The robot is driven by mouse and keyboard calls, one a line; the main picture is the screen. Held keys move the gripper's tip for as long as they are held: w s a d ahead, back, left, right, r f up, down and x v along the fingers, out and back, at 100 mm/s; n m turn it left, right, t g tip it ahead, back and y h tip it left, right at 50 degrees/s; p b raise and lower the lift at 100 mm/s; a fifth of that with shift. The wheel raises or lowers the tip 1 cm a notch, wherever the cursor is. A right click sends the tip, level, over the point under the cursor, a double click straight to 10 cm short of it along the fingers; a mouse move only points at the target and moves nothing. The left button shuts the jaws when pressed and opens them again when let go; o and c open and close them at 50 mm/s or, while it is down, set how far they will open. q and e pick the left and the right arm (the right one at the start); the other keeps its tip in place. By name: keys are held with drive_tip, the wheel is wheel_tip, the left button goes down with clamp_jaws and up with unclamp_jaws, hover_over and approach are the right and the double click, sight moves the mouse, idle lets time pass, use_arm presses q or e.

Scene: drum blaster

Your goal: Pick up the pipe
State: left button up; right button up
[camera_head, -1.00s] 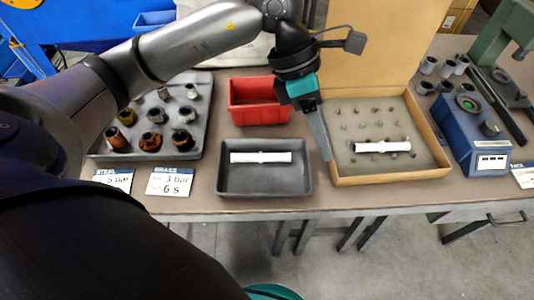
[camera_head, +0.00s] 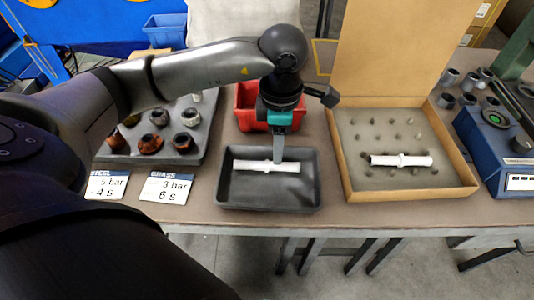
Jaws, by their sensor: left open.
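A white pipe (camera_head: 252,166) with a collar near its middle lies flat in the black tray (camera_head: 268,197). A second white pipe (camera_head: 416,161) lies on the grey foam inside the open cardboard box (camera_head: 404,193) to the right. My left gripper (camera_head: 278,160) points down over the black tray, with its tip at the right half of the first pipe. The fingers are seen edge-on and hide a small part of that pipe. Whether they touch it I cannot tell. My right gripper is not in view.
A red bin (camera_head: 245,118) stands behind the black tray, partly behind my left gripper. A grey tray with several metal fittings (camera_head: 183,142) is at left, with two label cards (camera_head: 165,188) in front. A blue device (camera_head: 499,150) stands at right.

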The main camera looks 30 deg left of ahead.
sight(267, 166)
use_arm(q)
drive_tip(key=shift+s+d+f+b, duration=0.15)
drive_tip(key=shift+f+b, duration=0.6)
drive_tip(key=shift+f, duration=1.95)
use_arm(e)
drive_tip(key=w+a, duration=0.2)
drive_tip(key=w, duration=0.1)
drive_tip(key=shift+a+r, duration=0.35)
use_arm(q)
drive_tip(key=shift+c, duration=0.2)
clamp_jaws()
